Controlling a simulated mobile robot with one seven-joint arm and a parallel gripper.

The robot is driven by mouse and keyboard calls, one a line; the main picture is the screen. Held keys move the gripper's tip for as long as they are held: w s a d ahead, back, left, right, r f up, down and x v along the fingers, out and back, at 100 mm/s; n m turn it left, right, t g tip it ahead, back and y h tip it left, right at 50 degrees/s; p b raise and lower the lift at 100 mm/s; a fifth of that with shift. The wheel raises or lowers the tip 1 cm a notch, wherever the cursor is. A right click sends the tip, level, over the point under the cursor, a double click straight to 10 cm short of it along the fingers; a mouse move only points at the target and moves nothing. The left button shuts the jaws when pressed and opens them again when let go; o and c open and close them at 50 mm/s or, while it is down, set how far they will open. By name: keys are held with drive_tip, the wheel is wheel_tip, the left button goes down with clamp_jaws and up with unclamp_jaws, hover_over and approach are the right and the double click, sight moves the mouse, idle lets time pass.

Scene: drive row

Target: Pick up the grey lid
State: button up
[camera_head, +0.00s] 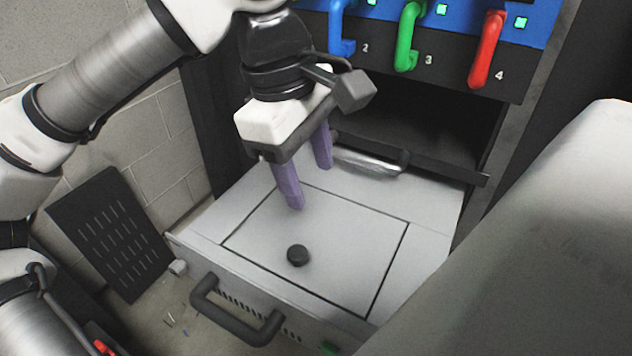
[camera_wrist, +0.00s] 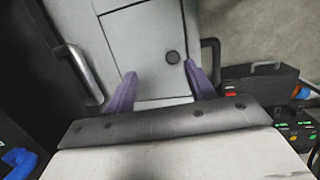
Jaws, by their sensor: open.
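The grey lid (camera_head: 340,240) is a flat rectangular panel set into the top of a pulled-out grey drawer (camera_head: 425,243), outlined by a dark seam. A round black knob (camera_head: 298,255) stands on it, towards the drawer's front handle. My gripper (camera_head: 308,188) is open and empty, its purple fingers pointing down over the back left part of the lid, apart from the knob. I cannot tell how high the fingertips are above the lid.
A dark drawer handle (camera_head: 236,312) is at the front. A metal handle (camera_head: 368,160) lies behind the lid. Blue, green and red levers (camera_head: 486,48) hang above. A black slotted panel (camera_head: 112,235) leans against the left wall. A large grey body fills the right side.

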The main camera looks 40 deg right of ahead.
wheel_tip(320, 180, down, 2)
drive_tip(key=w+t+y, duration=0.1)
drive_tip(key=w+y, duration=0.1)
drive_tip(key=b, duration=0.3)
hover_over(297, 251)
wheel_tip(297, 251, down, 9)
drive_tip(key=shift+r, duration=0.2)
drive_tip(key=shift+f+b, duration=0.95)
drive_tip(key=shift+f, duration=1.75)
drive_tip(key=shift+r, duration=0.1)
clamp_jaws()
